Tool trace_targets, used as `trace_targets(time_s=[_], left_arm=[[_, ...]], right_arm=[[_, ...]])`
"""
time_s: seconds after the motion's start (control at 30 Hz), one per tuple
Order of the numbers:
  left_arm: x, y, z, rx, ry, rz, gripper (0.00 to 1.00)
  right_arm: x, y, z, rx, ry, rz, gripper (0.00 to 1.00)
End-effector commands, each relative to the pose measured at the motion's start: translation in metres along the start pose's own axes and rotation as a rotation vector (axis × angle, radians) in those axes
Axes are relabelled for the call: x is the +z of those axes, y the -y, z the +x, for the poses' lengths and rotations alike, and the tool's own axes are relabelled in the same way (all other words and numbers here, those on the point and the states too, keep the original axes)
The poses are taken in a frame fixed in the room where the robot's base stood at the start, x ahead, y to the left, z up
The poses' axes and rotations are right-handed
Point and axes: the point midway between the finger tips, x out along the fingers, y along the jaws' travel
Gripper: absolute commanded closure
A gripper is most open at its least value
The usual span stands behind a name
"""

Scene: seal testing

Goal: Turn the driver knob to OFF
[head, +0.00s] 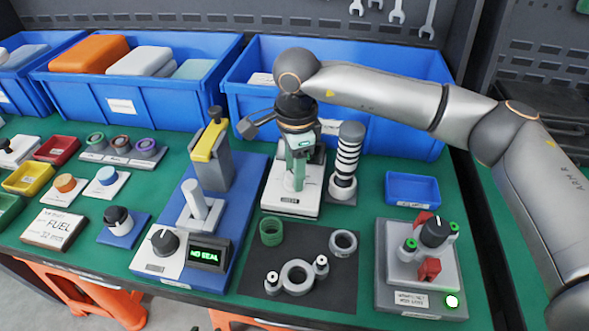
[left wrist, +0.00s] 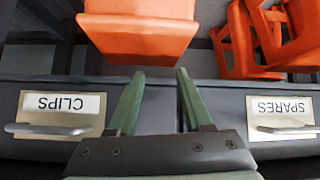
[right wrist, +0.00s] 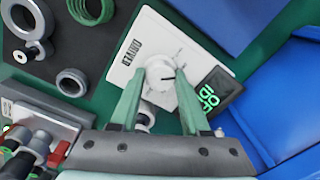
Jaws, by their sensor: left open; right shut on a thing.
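The driver is a white base plate (head: 275,198) in the middle of the table. In the right wrist view its plate (right wrist: 125,65) reads DRIVER, with a display showing green digits (right wrist: 208,97). The driver knob (right wrist: 160,80) is pale and round, with a dark pointer mark. My right gripper (right wrist: 160,75) is shut on the knob, with one green finger on each side. In the head view the right gripper (head: 298,180) reaches down over the driver and hides the knob. The knob's position markings are too small to read. My left gripper (left wrist: 158,75) is open and empty, seen only in its wrist view.
A post of dark and pale rings (head: 346,160) stands close right of the driver. A blue tester with a NO SEAL display (head: 209,254) stands to the left. A dark mat (head: 320,285) with rings lies in front. Blue bins (head: 390,138) stand behind.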

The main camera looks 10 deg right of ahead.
Motion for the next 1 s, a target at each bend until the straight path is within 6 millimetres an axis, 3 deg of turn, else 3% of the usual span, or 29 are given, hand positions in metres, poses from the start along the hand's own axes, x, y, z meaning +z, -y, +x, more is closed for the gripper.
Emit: trace_targets(time_s=[0.07, 0.1, 0.37, 0.7, 0.83, 1.0], left_arm=[[-0.001, 0.0, 0.0, 0.0, -0.001, 0.001, 0.5], [-0.001, 0.0, 0.0, 0.0, -0.001, 0.001, 0.5], [-0.001, 0.001, 0.001, -0.001, -0.001, 0.001, 0.5], [-0.001, 0.001, 0.001, -0.001, -0.001, 0.001, 0.5], [-0.002, 0.0, 0.0, 0.0, 0.0, 0.001, 0.5], [-0.003, 0.0, -0.002, 0.0, 0.001, 0.001, 0.5]], right_arm=[[0.0, 0.001, -0.002, -0.004, 0.003, 0.002, 1.0], [0.0, 0.001, -0.002, -0.004, 0.003, 0.002, 0.53], [0.0, 0.001, -0.001, -0.002, 0.001, 0.002, 0.24], [0.0, 0.001, -0.007, -0.003, 0.001, 0.002, 0.24], [0.0, 0.001, -0.026, -0.005, 0.001, 0.002, 0.24], [0.0, 0.001, -0.065, -0.006, 0.001, 0.002, 0.24]])
